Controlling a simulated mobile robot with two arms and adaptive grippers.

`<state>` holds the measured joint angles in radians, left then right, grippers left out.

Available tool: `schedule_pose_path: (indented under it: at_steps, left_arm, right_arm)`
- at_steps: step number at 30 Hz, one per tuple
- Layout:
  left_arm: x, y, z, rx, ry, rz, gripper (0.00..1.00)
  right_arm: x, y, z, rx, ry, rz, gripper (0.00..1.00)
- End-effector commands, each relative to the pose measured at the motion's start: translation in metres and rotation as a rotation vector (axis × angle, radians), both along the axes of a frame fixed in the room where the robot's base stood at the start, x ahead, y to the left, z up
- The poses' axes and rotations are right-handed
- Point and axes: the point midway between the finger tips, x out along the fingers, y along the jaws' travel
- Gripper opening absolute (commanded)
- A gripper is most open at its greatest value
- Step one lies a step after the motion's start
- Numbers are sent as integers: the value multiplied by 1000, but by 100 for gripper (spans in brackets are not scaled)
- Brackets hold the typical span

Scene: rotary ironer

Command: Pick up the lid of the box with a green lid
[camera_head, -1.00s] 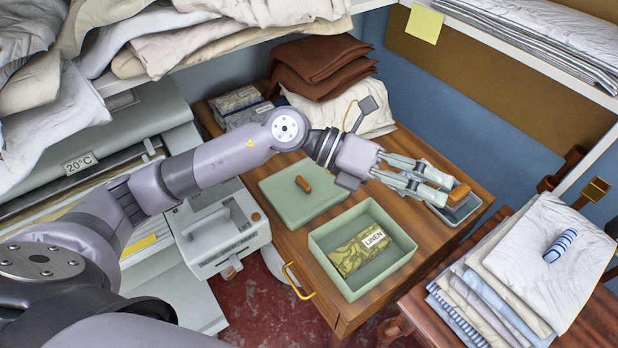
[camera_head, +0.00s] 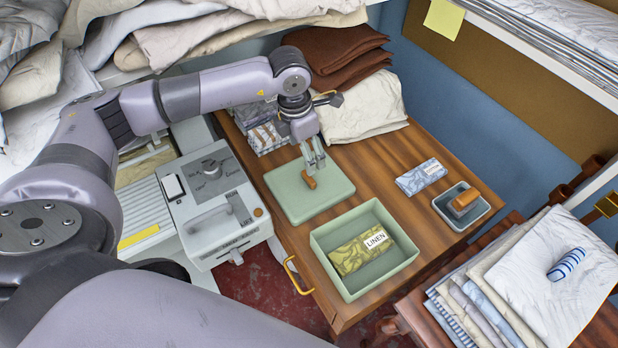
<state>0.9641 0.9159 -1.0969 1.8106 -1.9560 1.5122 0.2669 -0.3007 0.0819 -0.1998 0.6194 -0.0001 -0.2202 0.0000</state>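The green lid (camera_head: 291,199) lies flat on the wooden table, with a brown handle (camera_head: 310,183) on top. The open green box (camera_head: 352,287) stands just in front of it and holds a patterned packet labelled LINEN (camera_head: 361,251). My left gripper (camera_head: 314,168) points down over the lid, its fingertips just above or at the brown handle. The fingers look slightly apart; contact with the handle cannot be made out. My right gripper is not in view.
A small grey tray (camera_head: 441,208) with a brown block (camera_head: 464,201) and a blue-white packet (camera_head: 421,177) sit on the table's right. Folded cloths (camera_head: 362,108) lie at the back. A grey machine box (camera_head: 213,205) stands left. Stacked linens (camera_head: 540,280) are at right.

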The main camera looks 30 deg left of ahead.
Motion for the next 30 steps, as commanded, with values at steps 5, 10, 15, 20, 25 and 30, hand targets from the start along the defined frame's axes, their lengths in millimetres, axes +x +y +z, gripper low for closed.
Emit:
schedule_pose_path:
  at_steps: [5,10,15,20,25,30]
  left_arm:
    - [3,-3,-32,-2,3,0,70]
    - [5,-4,-47,-2,0,-1,70]
    - [4,-4,-61,-2,5,1,70]
    - [6,-6,-87,-2,4,0,70]
    - [8,-6,-100,-2,0,0,70]
    - [8,-6,-101,-3,-1,0,70]
  right_arm:
    - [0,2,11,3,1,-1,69]
    - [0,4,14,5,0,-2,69]
    - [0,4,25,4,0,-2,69]
    - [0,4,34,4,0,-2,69]
    - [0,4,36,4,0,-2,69]
    - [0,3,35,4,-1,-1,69]
